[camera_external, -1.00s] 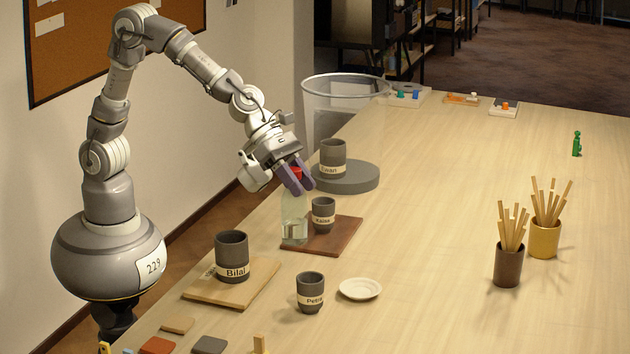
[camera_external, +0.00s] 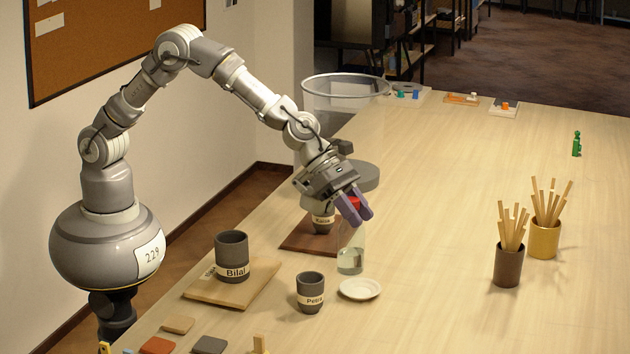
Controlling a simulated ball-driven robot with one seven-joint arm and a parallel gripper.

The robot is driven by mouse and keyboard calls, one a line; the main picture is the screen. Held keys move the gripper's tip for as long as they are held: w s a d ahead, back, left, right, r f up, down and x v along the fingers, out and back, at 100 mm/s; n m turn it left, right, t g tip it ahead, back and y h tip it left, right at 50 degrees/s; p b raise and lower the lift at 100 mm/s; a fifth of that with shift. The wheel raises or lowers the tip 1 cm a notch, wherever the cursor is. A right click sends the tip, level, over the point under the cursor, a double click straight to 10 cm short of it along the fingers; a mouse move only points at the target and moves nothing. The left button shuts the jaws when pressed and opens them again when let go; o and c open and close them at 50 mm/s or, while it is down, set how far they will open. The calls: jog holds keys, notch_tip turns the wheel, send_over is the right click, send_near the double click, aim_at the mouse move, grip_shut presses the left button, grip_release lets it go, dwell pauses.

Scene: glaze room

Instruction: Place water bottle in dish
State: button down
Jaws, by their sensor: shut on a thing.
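My gripper (camera_external: 354,206) is shut on the red cap of a clear water bottle (camera_external: 351,250). The bottle hangs upright from the fingers with a little water at its bottom. Its base appears just behind a small white dish (camera_external: 360,289); I cannot tell how far it is above the table. The dish is empty and lies on the table to the right of a dark cup labelled Petra (camera_external: 311,293).
A cup labelled Bilal (camera_external: 232,257) stands on a wooden board (camera_external: 205,290). Another cup (camera_external: 322,223) stands on a brown board (camera_external: 299,244), partly behind my gripper. A brown stick holder (camera_external: 508,266) and a yellow one (camera_external: 545,240) stand right. Table between is clear.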

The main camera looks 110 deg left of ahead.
jog(key=shift+a+f+b+x, duration=0.15)
jog(key=shift+b+x, duration=0.35)
jog(key=shift+x, duration=0.65)
jog(key=shift+a+f+b+x, duration=0.15)
jog(key=shift+b+x, duration=0.35)
jog(key=shift+x, duration=0.65)
jog(key=shift+s, duration=0.25)
jog(key=shift+f, duration=0.35)
jog(key=c, duration=0.8)
grip_release()
